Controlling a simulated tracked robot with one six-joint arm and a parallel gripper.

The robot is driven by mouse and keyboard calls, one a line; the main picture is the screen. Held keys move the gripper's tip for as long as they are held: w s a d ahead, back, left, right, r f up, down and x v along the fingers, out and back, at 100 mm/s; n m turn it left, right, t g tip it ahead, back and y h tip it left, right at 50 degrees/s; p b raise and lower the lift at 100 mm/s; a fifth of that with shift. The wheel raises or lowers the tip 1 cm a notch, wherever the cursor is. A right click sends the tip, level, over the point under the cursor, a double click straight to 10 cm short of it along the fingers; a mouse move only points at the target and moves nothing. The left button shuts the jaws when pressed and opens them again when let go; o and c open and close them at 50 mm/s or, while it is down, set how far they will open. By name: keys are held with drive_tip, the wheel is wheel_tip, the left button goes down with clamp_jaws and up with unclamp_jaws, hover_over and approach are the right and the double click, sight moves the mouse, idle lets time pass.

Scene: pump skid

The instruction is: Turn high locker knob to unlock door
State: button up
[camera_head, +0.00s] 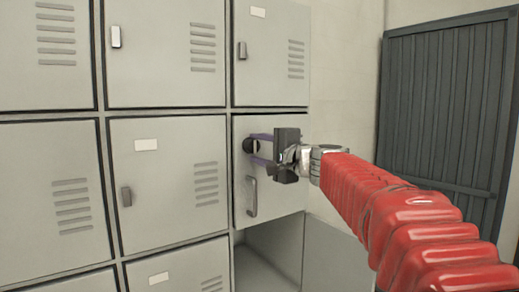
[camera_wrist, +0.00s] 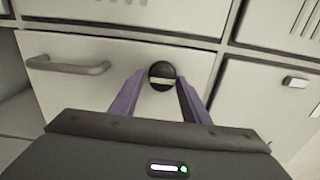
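The round black locker knob (camera_head: 250,146) is on a grey locker door (camera_head: 280,202), above its grey handle (camera_head: 251,196). In the wrist view the knob (camera_wrist: 162,69) shows a pale bar across its face, lying nearly level in that picture; the handle (camera_wrist: 66,65) is to its left. My gripper (camera_head: 257,149) reaches the door from the right. Its two purple fingers (camera_wrist: 160,82) are apart, one on each side of the knob, with nothing clearly clamped. A narrow gap seems to show at the knob's sides; whether a finger touches it is unclear.
Closed lockers with handles and vents surround the door on the left and above. Below it is an open compartment (camera_head: 265,262) with a grey panel (camera_head: 338,258) swung out to its right. A dark ribbed panel (camera_head: 445,110) stands on the right wall.

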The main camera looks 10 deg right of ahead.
drive_tip(key=shift+o, duration=1.2)
drive_tip(key=shift+a, duration=0.1)
drive_tip(key=shift+s+r, duration=0.1)
drive_tip(key=v, duration=1.3)
drive_tip(key=shift+s, duration=0.35)
